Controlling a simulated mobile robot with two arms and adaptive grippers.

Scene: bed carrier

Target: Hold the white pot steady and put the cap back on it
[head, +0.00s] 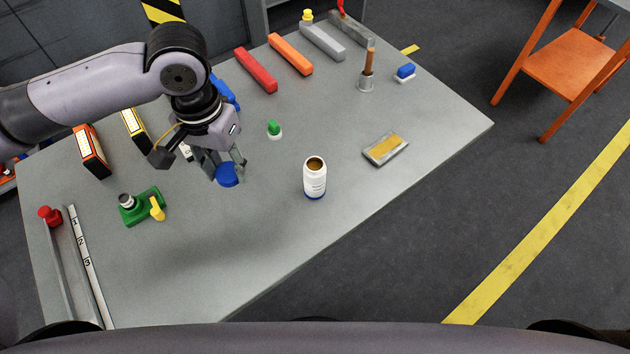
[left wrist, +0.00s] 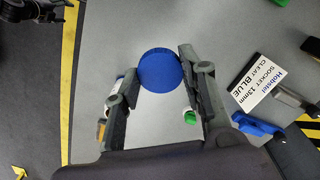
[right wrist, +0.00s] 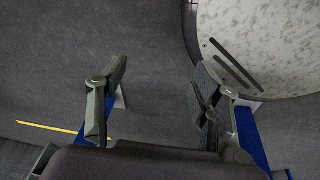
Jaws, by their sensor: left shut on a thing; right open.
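The white pot (head: 315,182) stands upright on the grey table (head: 270,240), with no cap on it. Its open mouth shows brown inside and its base is blue. My left gripper (head: 226,168) is shut on the round blue cap (head: 228,176) and holds it to the left of the pot, apart from it. The cap also shows between the fingertips in the left wrist view (left wrist: 160,70). A white object there is mostly hidden behind the left finger. My right gripper (right wrist: 162,82) is open and empty, over the dark floor; it is outside the head view.
A green-capped piece (head: 274,130) stands behind the cap and pot. A tray with a yellow pad (head: 385,149) lies right of the pot. A green fixture (head: 140,206) is at left; red (head: 256,70) and orange (head: 290,54) bars lie at the back. The table's front is clear.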

